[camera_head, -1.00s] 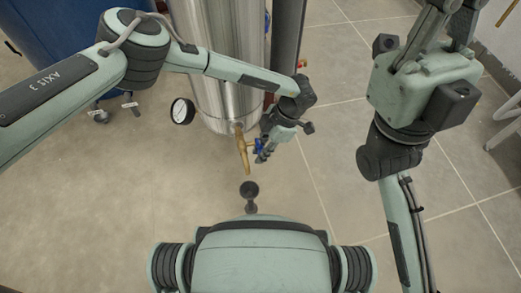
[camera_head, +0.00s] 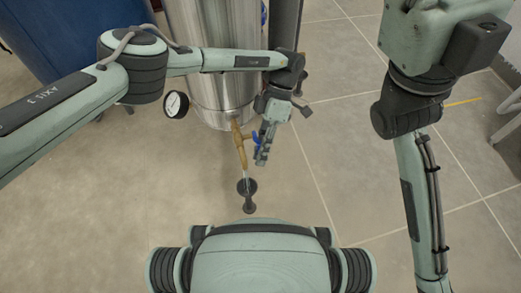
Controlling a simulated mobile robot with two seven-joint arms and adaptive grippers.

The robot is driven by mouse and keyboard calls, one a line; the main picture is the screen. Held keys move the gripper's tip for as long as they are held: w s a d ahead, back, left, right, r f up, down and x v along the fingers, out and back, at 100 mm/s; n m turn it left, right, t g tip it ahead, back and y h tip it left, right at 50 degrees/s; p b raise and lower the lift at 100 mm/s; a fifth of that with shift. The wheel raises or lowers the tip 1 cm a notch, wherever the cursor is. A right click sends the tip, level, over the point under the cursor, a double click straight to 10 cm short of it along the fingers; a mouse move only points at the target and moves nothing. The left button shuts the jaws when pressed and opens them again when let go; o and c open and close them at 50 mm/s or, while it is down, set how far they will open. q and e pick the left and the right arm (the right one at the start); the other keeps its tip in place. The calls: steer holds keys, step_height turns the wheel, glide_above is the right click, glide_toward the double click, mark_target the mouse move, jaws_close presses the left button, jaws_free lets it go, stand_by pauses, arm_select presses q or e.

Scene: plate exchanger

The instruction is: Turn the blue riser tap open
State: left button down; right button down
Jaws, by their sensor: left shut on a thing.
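The blue riser tap handle (camera_head: 256,139) shows as a small blue piece beside the brass pipe (camera_head: 239,144), which comes off the foot of the steel tank (camera_head: 212,98). My left gripper (camera_head: 262,154) is at the right of the brass pipe, shut on the blue tap handle and hiding most of it. A thin pale streak, like water, runs from the pipe's lower end toward the black drain cup (camera_head: 247,187) on the floor. My right arm is at the right, with its gripper beyond the top edge of the view.
A round pressure gauge (camera_head: 176,105) sits at the tank's left. A large blue drum (camera_head: 70,35) stands at the upper left. A dark vertical pipe (camera_head: 287,22) rises behind my left wrist.

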arm_select(q)
steer(key=c, duration=1.4)
jaws_free()
steer(key=shift+v, duration=6.05)
steer(key=shift+c, duration=0.5)
